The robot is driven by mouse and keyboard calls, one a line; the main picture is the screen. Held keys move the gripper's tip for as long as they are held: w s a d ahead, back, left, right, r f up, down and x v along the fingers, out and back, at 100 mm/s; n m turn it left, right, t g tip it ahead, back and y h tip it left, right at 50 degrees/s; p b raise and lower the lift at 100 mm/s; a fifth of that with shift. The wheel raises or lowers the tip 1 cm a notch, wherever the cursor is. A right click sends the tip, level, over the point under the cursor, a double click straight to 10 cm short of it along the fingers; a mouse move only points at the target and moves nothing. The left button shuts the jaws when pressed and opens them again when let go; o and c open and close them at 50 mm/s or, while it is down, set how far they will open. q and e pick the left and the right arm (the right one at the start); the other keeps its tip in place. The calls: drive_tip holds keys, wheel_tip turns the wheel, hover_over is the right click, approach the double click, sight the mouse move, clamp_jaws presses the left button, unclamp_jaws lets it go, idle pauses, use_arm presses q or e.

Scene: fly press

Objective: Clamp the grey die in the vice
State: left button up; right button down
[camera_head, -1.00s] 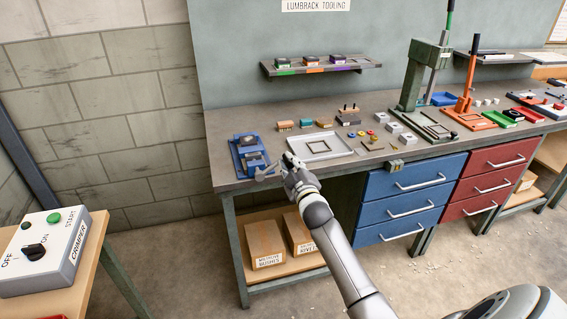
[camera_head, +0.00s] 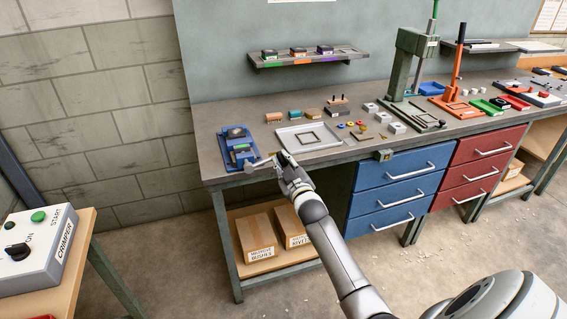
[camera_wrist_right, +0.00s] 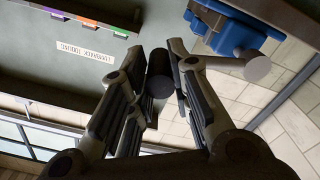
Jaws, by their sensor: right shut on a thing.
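The blue vice (camera_head: 228,155) stands at the left end of the bench. A small grey block with a green patch (camera_head: 240,148) shows between its jaws and seems to be the grey die; I cannot tell whether the jaws touch it. The vice's crank (camera_head: 264,162) reaches out over the front edge. My right gripper (camera_head: 283,160) is at the crank's outer end, shut on the dark round handle (camera_wrist_right: 159,76), which shows between the fingers in the right wrist view. The blue vice body (camera_wrist_right: 227,30) is at upper right there. My left gripper is not in view.
A pale tray (camera_head: 308,137) and several small blocks lie right of the vice. A green press (camera_head: 405,70) and an orange press (camera_head: 456,75) stand further right. A shelf (camera_head: 308,60) hangs above. The crimper box (camera_head: 45,245) is at lower left.

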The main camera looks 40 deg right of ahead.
drive_tip(key=shift+s+f, duration=0.1)
drive_tip(key=shift+f, duration=0.25)
drive_tip(key=c, duration=1.4)
unclamp_jaws()
drive_tip(key=shift+c, duration=0.2)
drive_tip(key=shift+o, duration=0.7)
drive_tip(key=shift+s+f, duration=0.1)
drive_tip(key=shift+s, duration=0.05)
drive_tip(key=shift+s+f, duration=0.1)
drive_tip(key=shift+s, duration=0.2)
drive_tip(key=r+v, duration=0.1)
drive_tip(key=v, duration=1)
drive_tip(key=shift+a, duration=0.15)
